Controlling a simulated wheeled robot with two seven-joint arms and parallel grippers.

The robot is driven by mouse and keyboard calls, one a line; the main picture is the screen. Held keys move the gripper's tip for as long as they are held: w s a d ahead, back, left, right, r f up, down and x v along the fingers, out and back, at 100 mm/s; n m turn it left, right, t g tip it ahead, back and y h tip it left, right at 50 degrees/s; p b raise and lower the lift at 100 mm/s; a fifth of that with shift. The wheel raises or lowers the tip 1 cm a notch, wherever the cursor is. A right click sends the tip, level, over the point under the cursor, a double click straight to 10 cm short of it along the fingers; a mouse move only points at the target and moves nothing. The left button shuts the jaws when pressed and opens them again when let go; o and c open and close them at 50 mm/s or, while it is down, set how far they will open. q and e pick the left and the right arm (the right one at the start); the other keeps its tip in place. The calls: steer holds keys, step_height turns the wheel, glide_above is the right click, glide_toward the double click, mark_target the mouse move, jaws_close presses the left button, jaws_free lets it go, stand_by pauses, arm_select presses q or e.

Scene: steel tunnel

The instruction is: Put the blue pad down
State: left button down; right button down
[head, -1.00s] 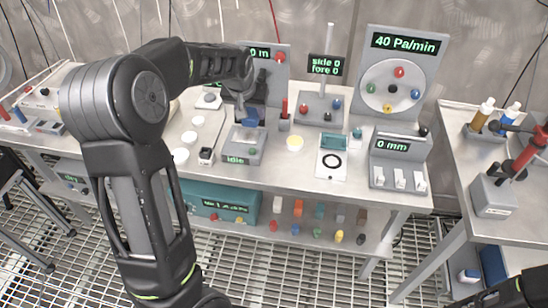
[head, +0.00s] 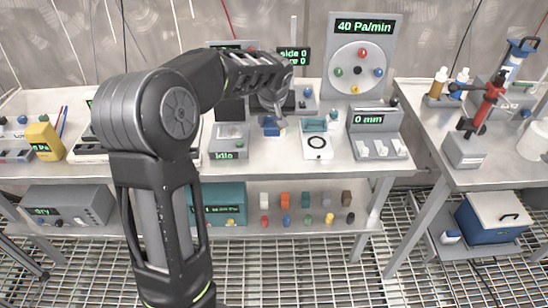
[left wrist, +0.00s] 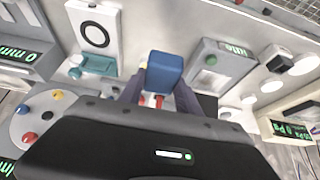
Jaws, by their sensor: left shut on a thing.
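The blue pad (head: 271,127) is between the fingers of my left gripper (head: 274,119), over the table between the "idle" device (head: 229,153) and the white card with a black ring (head: 317,154). In the left wrist view the pad (left wrist: 165,71) sticks out beyond the dark fingers (left wrist: 160,98), which are shut on it. Bare table shows around it. I cannot tell whether the pad touches the table. My right gripper is not in view.
A "0 mm" device (head: 370,120) with white blocks is to the right, and a "40 Pa/min" dial panel (head: 359,58) behind. A shelf below holds several small coloured pieces. The table's front strip is clear.

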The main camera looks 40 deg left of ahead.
arm_select(q)
glide_above(272, 152)
steer(key=s, duration=0.1)
steer(key=shift+s+d+f, duration=0.1)
steer(key=shift+d+f, duration=0.05)
steer(key=shift+f, duration=0.9)
steer(key=shift+d+f, duration=0.15)
steer(key=shift+f, duration=0.9)
steer(key=shift+s+d+f, duration=0.1)
steer(key=shift+d+f, duration=0.05)
steer(key=shift+f, duration=0.9)
steer(key=shift+f+p, duration=0.35)
steer(key=shift+f, duration=1.5)
steer(key=shift+f, duration=0.1)
steer(key=shift+f+b, duration=0.15)
steer(key=shift+b, duration=0.15)
steer(key=c, duration=0.8)
jaws_free()
steer(key=shift+c, duration=0.2)
steer(key=shift+r, duration=0.2)
